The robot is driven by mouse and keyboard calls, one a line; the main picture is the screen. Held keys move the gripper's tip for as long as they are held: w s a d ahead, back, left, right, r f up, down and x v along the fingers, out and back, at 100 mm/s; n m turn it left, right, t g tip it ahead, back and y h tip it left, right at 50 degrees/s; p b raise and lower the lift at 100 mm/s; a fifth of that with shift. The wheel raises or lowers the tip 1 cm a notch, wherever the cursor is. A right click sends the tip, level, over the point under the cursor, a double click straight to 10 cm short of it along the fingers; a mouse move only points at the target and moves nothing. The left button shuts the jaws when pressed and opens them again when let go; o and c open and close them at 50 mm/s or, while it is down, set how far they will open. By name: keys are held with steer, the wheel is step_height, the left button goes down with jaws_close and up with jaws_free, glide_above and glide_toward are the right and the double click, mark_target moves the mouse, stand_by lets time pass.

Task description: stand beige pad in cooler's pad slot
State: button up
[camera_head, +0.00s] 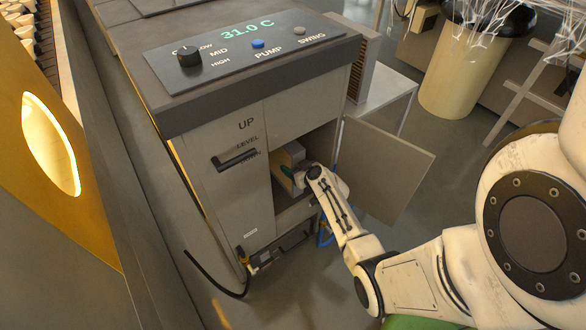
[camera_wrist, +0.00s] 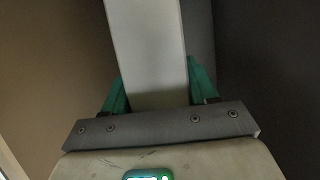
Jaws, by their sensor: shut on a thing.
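The cooler (camera_head: 200,180) is a grey cabinet with an open compartment on its front right. My gripper (camera_head: 293,176) is inside the mouth of that compartment. The beige pad (camera_head: 289,153) shows there as a pale block just beyond the fingers. In the wrist view the pad (camera_wrist: 147,45) is a long pale slab running away from my gripper (camera_wrist: 157,80). One green finger stands on each side of the pad, shut on it. The pad's far end is out of the wrist view. The pad slot cannot be made out; the compartment's inside is dark and partly hidden by my arm.
The cooler's door (camera_head: 385,170) hangs open to the right of the compartment, close to my arm. A black handle (camera_head: 236,160) sticks out on the front left. A black hose (camera_head: 210,277) and blue tubing (camera_head: 325,236) lie low near the floor. Dark walls flank the pad in the wrist view.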

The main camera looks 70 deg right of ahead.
steer(key=shift+w+d+f, duration=0.15)
steer(key=shift+w, duration=0.05)
steer(key=shift+f, duration=0.1)
steer(key=o, duration=1.3)
steer(key=shift+c, duration=0.2)
